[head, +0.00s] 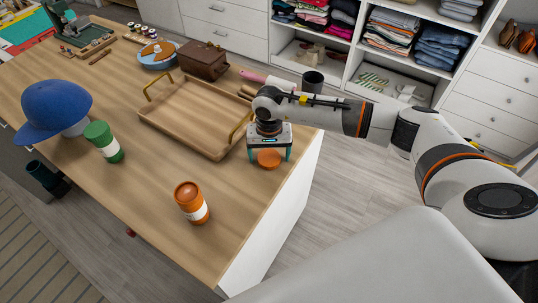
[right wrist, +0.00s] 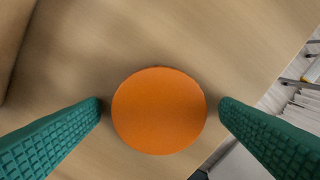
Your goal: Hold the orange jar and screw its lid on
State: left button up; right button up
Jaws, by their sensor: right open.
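The orange jar (head: 190,203), with a white label band, stands upright near the table's front edge in the head view. The round orange lid (head: 268,158) lies flat near the table's right edge, apart from the jar. It fills the middle of the right wrist view (right wrist: 159,111). My right gripper (head: 269,154) is open above the lid, pointing down, with one green finger on each side. In the right wrist view the fingertips (right wrist: 161,105) flank the lid, with a small gap showing at each side. My left gripper is not in view.
A wooden tray (head: 180,140) with gold handles lies left of my right gripper. A green jar (head: 104,143) and a blue cap (head: 55,112) stand further left. A brown box (head: 203,61) and a dark cup (head: 313,81) are behind. The tabletop around the orange jar is clear.

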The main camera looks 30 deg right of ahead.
aim_at(269, 156)
jog(key=c, duration=1)
jog(key=shift+c, duration=0.2)
pick_arm(q)
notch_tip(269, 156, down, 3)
jog(key=b, duration=0.3)
pick_arm(e)
notch_tip(269, 156, up, 10)
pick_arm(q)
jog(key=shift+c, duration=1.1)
